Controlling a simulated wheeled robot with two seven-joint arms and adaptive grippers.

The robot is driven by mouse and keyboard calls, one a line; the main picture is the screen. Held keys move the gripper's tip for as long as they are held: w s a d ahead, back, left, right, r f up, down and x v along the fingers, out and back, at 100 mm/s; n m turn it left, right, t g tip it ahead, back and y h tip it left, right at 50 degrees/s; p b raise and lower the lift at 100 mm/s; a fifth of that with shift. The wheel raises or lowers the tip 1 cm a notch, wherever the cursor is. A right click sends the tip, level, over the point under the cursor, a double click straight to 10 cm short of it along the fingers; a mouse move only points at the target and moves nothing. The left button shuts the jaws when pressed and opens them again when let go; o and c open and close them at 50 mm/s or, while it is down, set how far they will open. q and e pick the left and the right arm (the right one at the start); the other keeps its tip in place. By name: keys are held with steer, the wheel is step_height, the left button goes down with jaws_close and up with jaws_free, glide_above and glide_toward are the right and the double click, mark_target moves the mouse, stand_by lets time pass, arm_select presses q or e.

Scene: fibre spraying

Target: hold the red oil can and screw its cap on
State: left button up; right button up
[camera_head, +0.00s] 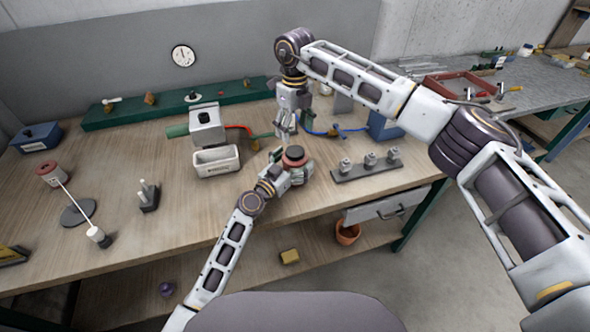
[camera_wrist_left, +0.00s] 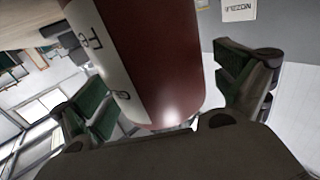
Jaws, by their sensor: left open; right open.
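The red oil can (camera_head: 294,160) stands on the wooden workbench, and its top looks dark. In the left wrist view the red can (camera_wrist_left: 165,60) fills the middle, with a white lettered label on its side. My left gripper (camera_head: 285,173) is low beside the can, its green-padded fingers open on either side of it. I cannot tell whether the pads touch it. My right gripper (camera_head: 285,133) points down just above and behind the can's top, open. The cap cannot be made out apart from the can's dark top.
A grey bin (camera_head: 216,162) stands left of the can. A dark rack with several metal pieces (camera_head: 367,167) lies to the right. A blue box (camera_head: 384,126) is behind the rack. A stand with a red top (camera_head: 50,173) is at the far left. The bench front is mostly clear.

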mark_target(295, 151)
arm_select(q)
steer(key=shift+c, duration=0.5)
steer(key=c, duration=1.7)
steer(key=shift+c, duration=1.4)
arm_select(e)
steer(key=shift+w+d+r, duration=0.1)
steer(key=shift+r, duration=0.1)
steer(key=n, duration=0.4)
steer(key=shift+f, duration=0.2)
steer(key=n, duration=0.4)
steer(key=shift+n, duration=0.4)
steer(key=shift+f, duration=0.1)
steer(key=shift+f, duration=3.9)
